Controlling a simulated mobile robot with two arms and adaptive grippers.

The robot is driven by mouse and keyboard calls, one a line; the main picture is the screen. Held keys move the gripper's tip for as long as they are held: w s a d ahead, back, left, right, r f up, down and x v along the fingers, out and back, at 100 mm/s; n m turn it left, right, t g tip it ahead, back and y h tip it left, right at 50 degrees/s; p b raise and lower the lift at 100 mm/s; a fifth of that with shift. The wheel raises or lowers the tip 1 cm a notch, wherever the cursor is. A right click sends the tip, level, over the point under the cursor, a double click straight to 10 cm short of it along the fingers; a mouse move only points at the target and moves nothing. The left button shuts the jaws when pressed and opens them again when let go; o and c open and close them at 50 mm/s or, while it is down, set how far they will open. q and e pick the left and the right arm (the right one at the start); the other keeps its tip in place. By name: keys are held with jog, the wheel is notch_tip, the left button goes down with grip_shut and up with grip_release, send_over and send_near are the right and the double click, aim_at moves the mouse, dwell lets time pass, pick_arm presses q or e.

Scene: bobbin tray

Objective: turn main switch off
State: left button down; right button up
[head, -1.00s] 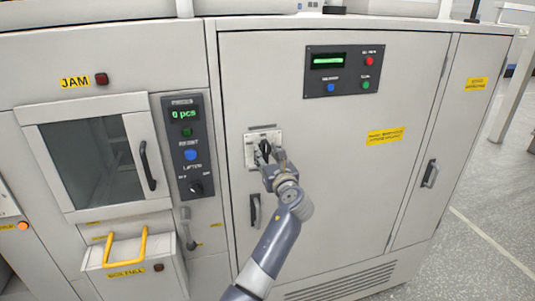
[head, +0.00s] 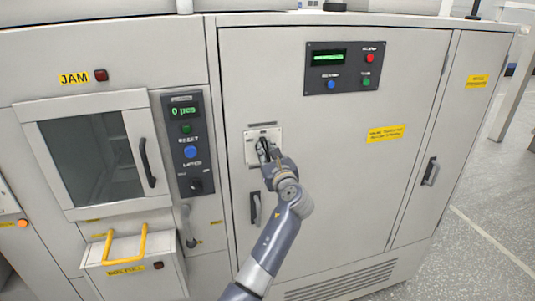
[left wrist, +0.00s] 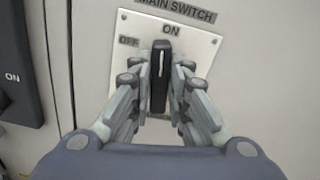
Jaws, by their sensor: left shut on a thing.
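The main switch is a black handle (left wrist: 161,75) on a light square plate (left wrist: 205,48) on the cabinet door. In the left wrist view the handle stands upright with its white mark toward ON; OFF is printed to the left. The plate also shows in the head view (head: 252,152). My left gripper (left wrist: 160,88) is shut on the handle, one finger on each side of it. In the head view my left gripper (head: 265,152) covers most of the handle. My right gripper is not in view.
The grey cabinet door (head: 330,190) has a black door handle (head: 255,209) just below the switch. A control panel (head: 344,69) is above right. A lifter panel (head: 188,143) and a windowed door (head: 100,155) stand to the left.

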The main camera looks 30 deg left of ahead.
pick_arm(q)
jog(key=shift+s+a+f+n+b, duration=0.15)
jog(key=shift+n+b, duration=1.5)
jog(key=shift+n, duration=0.95)
jog(key=shift+f+n+b, duration=0.2)
jog(key=shift+n+b, duration=1.4)
jog(key=shift+n, duration=1)
jog(key=shift+s+a+f+n+b, duration=0.15)
jog(key=shift+n+b, duration=1.5)
jog(key=shift+n, duration=0.95)
jog(key=shift+d+n, duration=0.1)
jog(key=shift+n, duration=0.2)
jog(key=c, duration=1.5)
grip_release()
jog(key=v, duration=0.7)
jog(key=shift+s+d, duration=0.15)
